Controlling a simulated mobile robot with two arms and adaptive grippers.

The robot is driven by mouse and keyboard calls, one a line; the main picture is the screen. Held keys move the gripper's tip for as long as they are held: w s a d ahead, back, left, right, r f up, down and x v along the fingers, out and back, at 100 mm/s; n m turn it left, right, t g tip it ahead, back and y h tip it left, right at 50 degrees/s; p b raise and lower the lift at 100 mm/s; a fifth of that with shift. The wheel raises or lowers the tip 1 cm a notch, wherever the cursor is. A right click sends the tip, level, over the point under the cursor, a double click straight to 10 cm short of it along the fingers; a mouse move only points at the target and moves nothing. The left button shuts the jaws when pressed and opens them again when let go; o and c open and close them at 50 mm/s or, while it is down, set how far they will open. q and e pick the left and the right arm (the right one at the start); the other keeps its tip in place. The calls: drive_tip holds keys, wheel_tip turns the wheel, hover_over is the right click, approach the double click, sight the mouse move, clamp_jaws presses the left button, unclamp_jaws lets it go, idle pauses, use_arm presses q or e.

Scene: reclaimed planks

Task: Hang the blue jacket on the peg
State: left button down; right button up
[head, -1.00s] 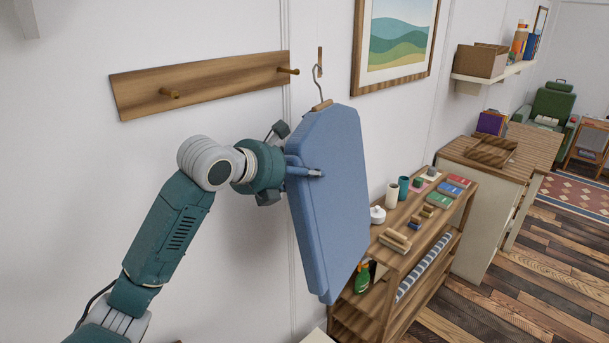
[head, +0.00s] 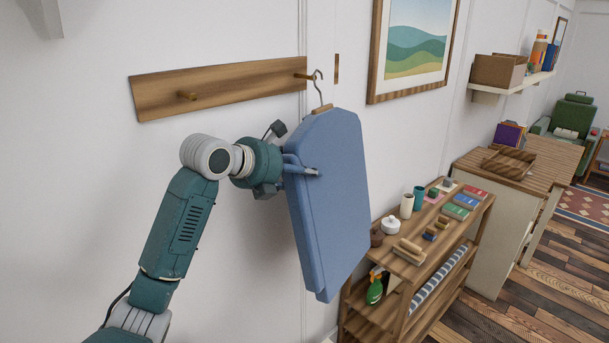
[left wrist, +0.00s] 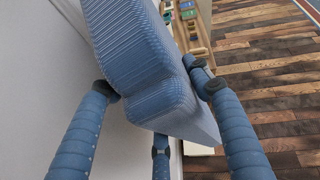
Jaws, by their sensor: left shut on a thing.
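The blue jacket (head: 335,190) hangs upright from a hanger with a thin metal hook (head: 317,82). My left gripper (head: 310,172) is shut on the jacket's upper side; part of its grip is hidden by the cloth. In the left wrist view the jacket (left wrist: 140,55) lies between its blue fingers. A wooden board (head: 225,87) on the wall bears two pegs, a left one (head: 187,96) and a right one (head: 303,76). The hook's top appears close beside the right peg's tip; I cannot tell whether they touch. My right gripper is out of view.
A wooden shelf unit (head: 405,268) with cups, books and bottles stands to the right, behind the jacket. A framed picture (head: 414,45) hangs right of the board. The wall below the board is bare.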

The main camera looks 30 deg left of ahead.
use_arm(q)
drive_tip(key=shift+w+a+f+b, duration=0.15)
drive_tip(key=shift+w+a+b, duration=0.05)
drive_tip(key=shift+a, duration=0.35)
drive_tip(key=shift+w+a+f+b, duration=0.1)
drive_tip(key=shift+w+a+b, duration=0.1)
drive_tip(key=shift+a, duration=0.3)
drive_tip(key=shift+w+a+f+b, duration=0.15)
drive_tip(key=shift+a+b, duration=0.05)
drive_tip(key=shift+a, duration=0.35)
